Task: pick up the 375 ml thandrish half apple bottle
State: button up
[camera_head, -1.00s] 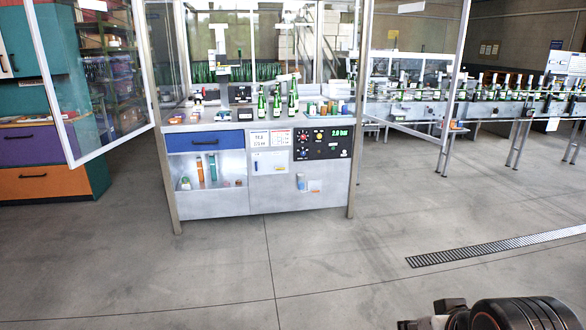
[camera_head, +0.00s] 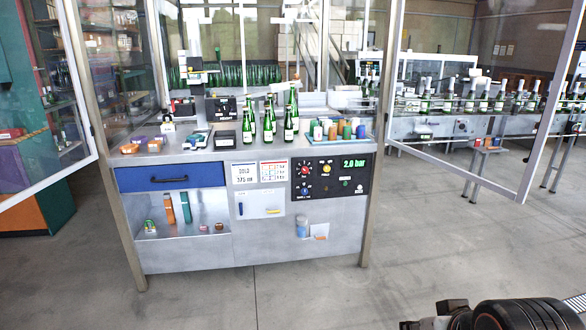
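Several green bottles with white labels stand upright in a cluster on the steel bench top (camera_head: 180,152). A front left bottle (camera_head: 247,128), a front middle bottle (camera_head: 268,125) and a front right bottle (camera_head: 288,126) show clearly; others stand partly hidden behind them. The labels are too small to read, so I cannot tell which is the 375 ml thandrish half apple. Part of my arm with its dark end (camera_head: 435,318) shows at the bottom right, far from the bottles.
Coloured foil capsules in a tray (camera_head: 337,133) stand right of the bottles. A capsuling machine (camera_head: 197,85) stands behind left. Open clear door panels flank the bench, with a post (camera_head: 381,140) at right. The floor (camera_head: 300,300) in front is clear.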

aim_at(251, 117)
jog(key=i+u, duration=0.1)
jog(key=i, duration=0.9)
jog(key=i+l+u, duration=0.1)
jog(key=i, duration=0.9)
jog(key=i+l+u, duration=0.2)
jog(key=i+u, duration=0.2)
jog(key=i+l+u, duration=0.8)
jog(key=i+l, duration=0.1)
